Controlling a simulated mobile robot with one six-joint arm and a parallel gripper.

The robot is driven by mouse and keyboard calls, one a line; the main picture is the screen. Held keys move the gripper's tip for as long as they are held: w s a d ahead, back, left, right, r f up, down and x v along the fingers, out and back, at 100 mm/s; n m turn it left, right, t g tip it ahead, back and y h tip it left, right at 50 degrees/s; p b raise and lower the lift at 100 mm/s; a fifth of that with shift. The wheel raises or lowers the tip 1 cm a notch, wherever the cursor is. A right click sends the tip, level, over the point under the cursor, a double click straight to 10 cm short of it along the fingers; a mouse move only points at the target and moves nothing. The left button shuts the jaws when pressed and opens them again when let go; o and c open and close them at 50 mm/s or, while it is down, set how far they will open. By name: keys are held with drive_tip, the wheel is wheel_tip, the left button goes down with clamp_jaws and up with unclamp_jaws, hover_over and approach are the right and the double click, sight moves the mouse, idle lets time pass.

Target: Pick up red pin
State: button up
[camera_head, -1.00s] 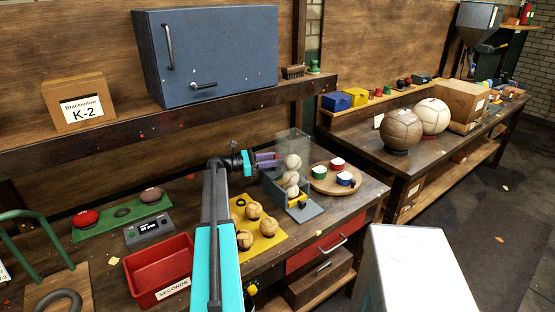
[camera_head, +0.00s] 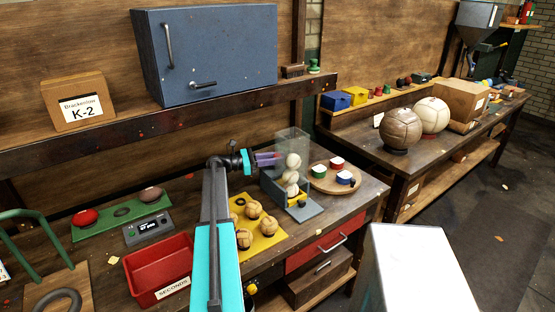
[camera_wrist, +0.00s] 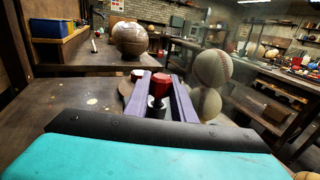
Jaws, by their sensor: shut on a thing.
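The red pin shows in the wrist view as a faceted red head (camera_wrist: 161,84) with a metal part below it. It sits between the two purple fingers of my gripper (camera_wrist: 160,92), which are shut on it. In the head view my gripper (camera_head: 266,159) is beside the left side of a clear upright ball holder (camera_head: 291,143) with a blue-grey base. The pin is too small and covered to make out clearly there. Pale stitched balls (camera_head: 292,161) are stacked in the holder, and two show right of the fingers in the wrist view (camera_wrist: 212,68).
A round wooden board (camera_head: 322,185) with coloured cups is right of the holder. A yellow tray (camera_head: 268,240) with several brown balls lies in front. A red bin (camera_head: 150,268) is at left front. A shelf with a blue cabinet (camera_head: 210,55) hangs above.

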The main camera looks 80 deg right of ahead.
drive_tip(key=shift+r+b, duration=0.4)
drive_tip(key=shift+r, duration=0.45)
drive_tip(key=shift+r+b, duration=0.45)
drive_tip(key=shift+r, duration=0.45)
drive_tip(key=b+v, duration=0.3)
drive_tip(key=v, duration=1.5)
drive_tip(key=shift+b, duration=0.3)
drive_tip(key=shift+r+p, duration=0.8)
drive_tip(key=shift+p, duration=0.05)
